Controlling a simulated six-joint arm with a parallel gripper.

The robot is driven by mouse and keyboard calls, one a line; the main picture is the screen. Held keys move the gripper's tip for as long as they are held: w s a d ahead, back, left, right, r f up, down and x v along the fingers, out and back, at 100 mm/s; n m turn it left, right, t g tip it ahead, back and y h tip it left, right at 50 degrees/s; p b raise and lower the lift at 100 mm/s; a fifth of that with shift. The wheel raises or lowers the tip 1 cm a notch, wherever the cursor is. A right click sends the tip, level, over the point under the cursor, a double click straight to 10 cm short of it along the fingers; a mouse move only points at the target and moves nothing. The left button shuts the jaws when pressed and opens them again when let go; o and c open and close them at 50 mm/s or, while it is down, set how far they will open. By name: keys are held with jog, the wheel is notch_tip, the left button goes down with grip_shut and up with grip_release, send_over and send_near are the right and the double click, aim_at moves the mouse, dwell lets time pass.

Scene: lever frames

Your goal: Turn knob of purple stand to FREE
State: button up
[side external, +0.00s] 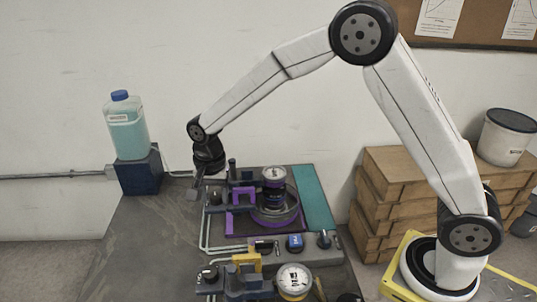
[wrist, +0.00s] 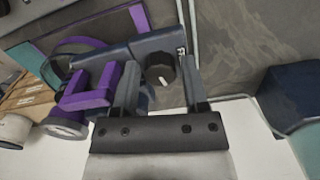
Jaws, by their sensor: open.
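The purple stand shows in the side external view with its purple frame (side external: 243,192), and in the wrist view its purple bracket (wrist: 92,92) lies left of my gripper. A black knob (wrist: 160,74) with a short white mark sits at the end of a dark bar (wrist: 130,50). Partly visible lettering beginning "FR" is on the bar beside the knob. My gripper (wrist: 159,66) is open, with one finger on each side of the knob; I cannot tell whether either finger touches it. In the side external view, my gripper (side external: 197,190) is at the stand's left end.
A yellow stand (side external: 246,262) with a gauge (side external: 294,280) is in front of the purple one. A blue-capped bottle (side external: 125,125) stands on a dark blue block (side external: 138,173) to the left. Grey pipes (side external: 205,237) run along the left of the stands. Bare tabletop (side external: 150,245) lies left.

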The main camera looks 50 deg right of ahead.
grip_shut()
